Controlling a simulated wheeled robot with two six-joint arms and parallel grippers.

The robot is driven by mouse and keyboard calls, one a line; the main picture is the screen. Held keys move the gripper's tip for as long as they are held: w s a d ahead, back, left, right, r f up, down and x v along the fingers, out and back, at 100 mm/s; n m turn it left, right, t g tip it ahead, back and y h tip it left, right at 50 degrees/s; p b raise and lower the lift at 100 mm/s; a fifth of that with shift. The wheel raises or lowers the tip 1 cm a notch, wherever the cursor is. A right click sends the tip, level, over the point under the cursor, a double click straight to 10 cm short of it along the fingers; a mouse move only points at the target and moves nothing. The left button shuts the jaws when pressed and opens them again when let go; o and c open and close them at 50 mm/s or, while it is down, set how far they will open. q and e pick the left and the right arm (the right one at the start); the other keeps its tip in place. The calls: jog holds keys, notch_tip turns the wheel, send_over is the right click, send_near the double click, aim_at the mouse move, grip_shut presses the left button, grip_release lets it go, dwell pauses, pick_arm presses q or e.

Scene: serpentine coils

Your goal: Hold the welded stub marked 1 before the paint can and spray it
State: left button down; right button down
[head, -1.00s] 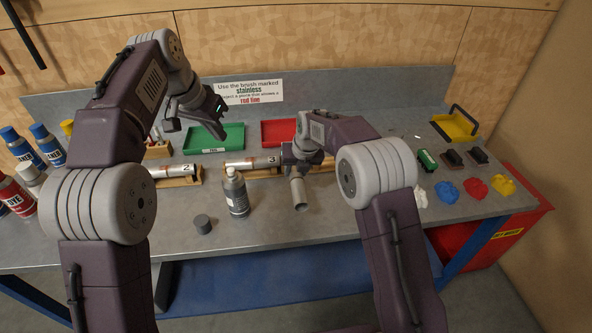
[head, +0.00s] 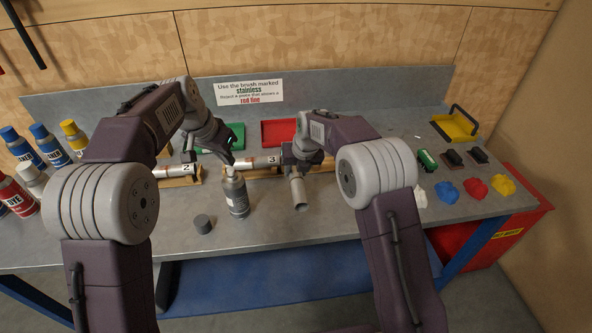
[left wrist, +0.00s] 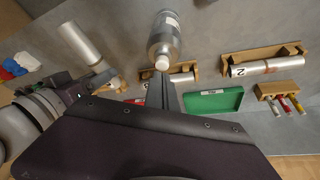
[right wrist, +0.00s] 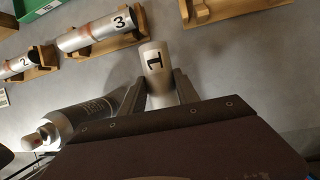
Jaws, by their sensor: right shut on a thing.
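The welded stub marked 1 (head: 299,193) is a silver pipe, held tilted by my right gripper (head: 299,162), to the right of the paint can with a gap between them. Its black 1 shows in the right wrist view (right wrist: 155,58) between the fingers (right wrist: 160,92). The grey paint can (head: 236,196) stands upright and uncapped on the bench; its white nozzle shows in the left wrist view (left wrist: 162,63). My left gripper (head: 229,165) is shut, its fingertips just above the nozzle; I cannot tell whether they touch. The dark cap (head: 203,224) lies left of the can.
Stubs marked 2 (head: 176,171) and 3 (head: 262,162) lie in wooden cradles behind. Green (left wrist: 214,102) and red (head: 279,132) trays stand farther back. Several spray cans (head: 50,146) crowd the left end. Coloured cloths (head: 475,188) lie at right. The front edge is mostly clear.

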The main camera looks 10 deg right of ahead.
pick_arm(q)
jog(key=shift+s+r, duration=0.1)
jog(key=shift+s, duration=0.25)
notch_tip(320, 180, up, 7)
jog(key=shift+w+f, duration=0.2)
jog(key=shift+f, duration=1.6)
jog(key=shift+w+f, duration=0.2)
jog(key=shift+f, duration=1.6)
jog(key=shift+f, duration=0.1)
jog(key=shift+f, duration=0.7)
jog(key=shift+r, duration=3)
